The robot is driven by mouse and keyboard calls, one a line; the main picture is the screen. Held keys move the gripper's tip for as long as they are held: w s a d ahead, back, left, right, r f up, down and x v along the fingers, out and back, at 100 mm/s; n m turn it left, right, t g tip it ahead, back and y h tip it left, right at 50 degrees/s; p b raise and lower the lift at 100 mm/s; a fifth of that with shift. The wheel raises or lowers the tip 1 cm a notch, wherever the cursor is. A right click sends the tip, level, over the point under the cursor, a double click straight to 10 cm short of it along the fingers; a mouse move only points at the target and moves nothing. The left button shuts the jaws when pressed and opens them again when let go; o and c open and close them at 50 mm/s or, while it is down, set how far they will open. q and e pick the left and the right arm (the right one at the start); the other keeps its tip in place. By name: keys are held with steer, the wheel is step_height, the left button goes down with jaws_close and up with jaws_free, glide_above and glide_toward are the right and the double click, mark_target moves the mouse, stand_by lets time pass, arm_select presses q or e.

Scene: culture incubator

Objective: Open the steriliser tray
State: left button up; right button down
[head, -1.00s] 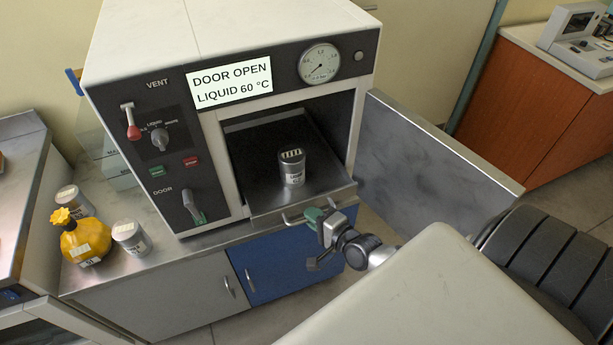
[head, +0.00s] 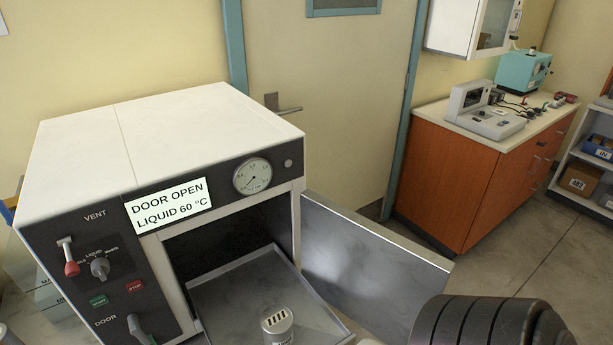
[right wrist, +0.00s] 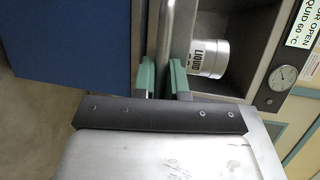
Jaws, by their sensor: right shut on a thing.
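The steriliser (head: 85,150) stands at the left in the head view with its door (head: 370,255) swung open to the right. Its metal tray (head: 222,290) sticks out of the chamber, and its front is cut off by the bottom of the picture. My right gripper (right wrist: 163,80), with green fingertips, is shut on the tray's handle at the tray front. My left gripper is not in view.
The open door stands close to the right of the tray. A wooden counter (head: 450,185) with instruments stands at the back right, with a shelf unit (head: 585,175) beyond it. Open floor (head: 510,250) lies between the steriliser and the counter.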

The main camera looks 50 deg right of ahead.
steer(key=shift+s+a, duration=0.1)
steer(key=shift+s, duration=0.15)
steer(key=c, duration=1.5)
jaws_free()
steer(key=shift+o, duration=0.2)
steer(key=b+v, duration=0.1)
steer(key=v, duration=0.9)
steer(key=shift+s+b, duration=0.35)
steer(key=shift+b, duration=0.05)
